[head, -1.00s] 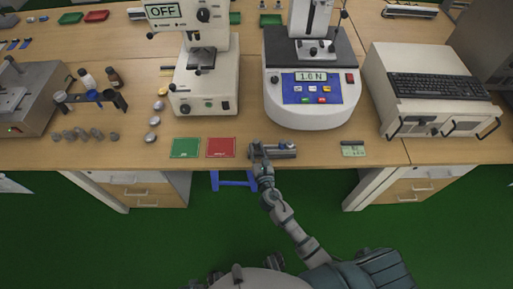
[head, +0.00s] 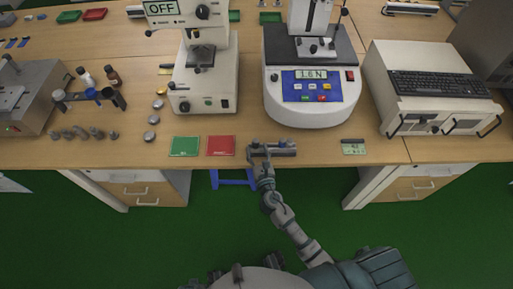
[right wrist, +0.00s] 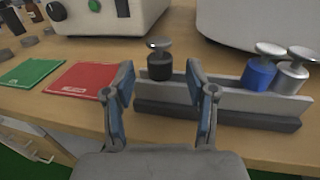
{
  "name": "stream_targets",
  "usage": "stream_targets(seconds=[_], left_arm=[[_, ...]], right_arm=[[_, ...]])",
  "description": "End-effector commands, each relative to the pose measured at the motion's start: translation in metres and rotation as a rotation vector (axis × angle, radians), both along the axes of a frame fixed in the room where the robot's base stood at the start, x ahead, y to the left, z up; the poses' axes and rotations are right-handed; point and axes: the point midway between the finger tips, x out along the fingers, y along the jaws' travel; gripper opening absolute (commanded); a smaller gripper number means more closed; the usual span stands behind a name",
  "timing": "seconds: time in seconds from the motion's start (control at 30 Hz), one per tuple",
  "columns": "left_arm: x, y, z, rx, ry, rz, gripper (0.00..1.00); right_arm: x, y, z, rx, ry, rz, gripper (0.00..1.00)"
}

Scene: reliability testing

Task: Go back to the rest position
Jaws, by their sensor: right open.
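My right gripper (head: 258,150) is over the bench's front edge, its arm coming up from below. In the right wrist view it (right wrist: 158,82) is open, fingers spread, with nothing between the pads. Just beyond it is a low grey rack (right wrist: 225,105), which also shows in the head view (head: 285,149). The rack holds a black fixture with a metal knob (right wrist: 159,60) in its left part and a blue one (right wrist: 259,73) and a grey one (right wrist: 293,72) at its right. The black one stands upright beyond the gap between my fingers. My left gripper is not in view.
A green mat (head: 184,146) and a red mat (head: 220,146) lie left of the rack. The force tester (head: 313,112) and a machine reading OFF (head: 204,92) stand behind. A small card (head: 353,148) lies to the right. Green floor (head: 130,245) is clear in front.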

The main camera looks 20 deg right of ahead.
Motion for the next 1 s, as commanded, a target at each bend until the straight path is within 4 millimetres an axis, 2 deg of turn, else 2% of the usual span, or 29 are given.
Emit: stream_targets(seconds=[0.2,0.4,0.6,0.77,0.87,0.97,1.0], left_arm=[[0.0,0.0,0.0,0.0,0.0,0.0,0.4],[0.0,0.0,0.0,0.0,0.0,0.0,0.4],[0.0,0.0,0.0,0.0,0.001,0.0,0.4],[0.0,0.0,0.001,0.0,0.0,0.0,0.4],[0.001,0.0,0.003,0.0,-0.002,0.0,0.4],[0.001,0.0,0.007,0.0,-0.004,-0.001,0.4],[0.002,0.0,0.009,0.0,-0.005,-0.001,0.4]], right_arm=[[-0.049,0.003,-0.002,0.0,0.004,0.001,0.56],[-0.087,0.006,-0.003,-0.002,0.005,0.0,0.56],[-0.105,0.007,-0.002,-0.001,0.002,0.0,0.56],[-0.107,0.006,-0.008,0.034,0.018,-0.006,0.56],[-0.11,-0.004,-0.037,0.216,0.092,-0.046,0.56],[-0.124,-0.023,-0.095,0.571,0.223,-0.164,0.56],[-0.134,-0.031,-0.124,0.745,0.28,-0.242,0.56]])
